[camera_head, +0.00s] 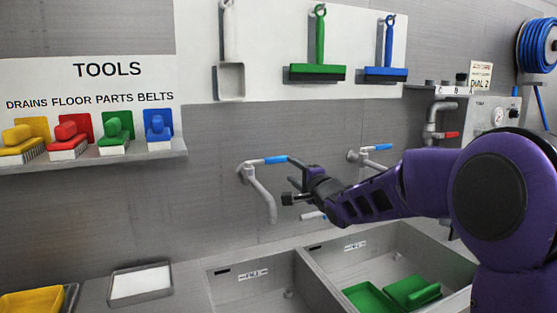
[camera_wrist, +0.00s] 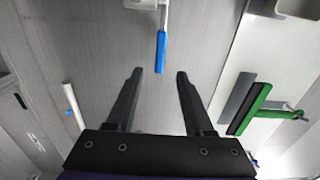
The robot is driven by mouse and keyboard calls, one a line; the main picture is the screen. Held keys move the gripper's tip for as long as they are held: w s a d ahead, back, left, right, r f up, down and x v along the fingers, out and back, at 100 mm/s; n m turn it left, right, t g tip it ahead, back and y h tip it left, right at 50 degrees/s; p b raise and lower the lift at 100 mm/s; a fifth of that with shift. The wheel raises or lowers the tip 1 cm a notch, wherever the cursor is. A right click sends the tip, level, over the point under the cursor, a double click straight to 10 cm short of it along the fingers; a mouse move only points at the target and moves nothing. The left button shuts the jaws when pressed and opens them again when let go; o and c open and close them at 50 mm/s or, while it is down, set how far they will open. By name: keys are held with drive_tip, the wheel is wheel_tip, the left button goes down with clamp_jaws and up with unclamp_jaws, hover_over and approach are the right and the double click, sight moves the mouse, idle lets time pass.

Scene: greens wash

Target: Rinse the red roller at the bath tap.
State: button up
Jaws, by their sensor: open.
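No red roller can be made out; the only red tool is a red brush-like tool (camera_head: 68,137) with pale bristles on the shelf. A grey tap (camera_head: 262,190) with a blue lever (camera_head: 275,160) is on the wall above the left basin. A second tap (camera_head: 358,156) with a blue lever is further right. I cannot tell which is the bath tap, as the basin labels are too small to read. My gripper (camera_head: 296,188) is open and empty, close to the left tap. In the wrist view a blue lever (camera_wrist: 161,52) shows just beyond the open fingertips (camera_wrist: 159,73).
Yellow, green and blue tools share the shelf (camera_head: 100,161). Squeegees (camera_head: 318,72) hang on the wall board. The right basin holds green items (camera_head: 412,291); the left basin (camera_head: 262,290) looks empty. A white-bottomed tray (camera_head: 140,282) and a yellow item (camera_head: 30,302) lie at left.

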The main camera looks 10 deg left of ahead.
sight(279, 161)
drive_tip(key=p+x, duration=0.1)
drive_tip(key=x, duration=1)
drive_tip(key=shift+w+a, duration=0.1)
drive_tip(key=shift+a, duration=0.05)
clamp_jaws()
idle(1.1)
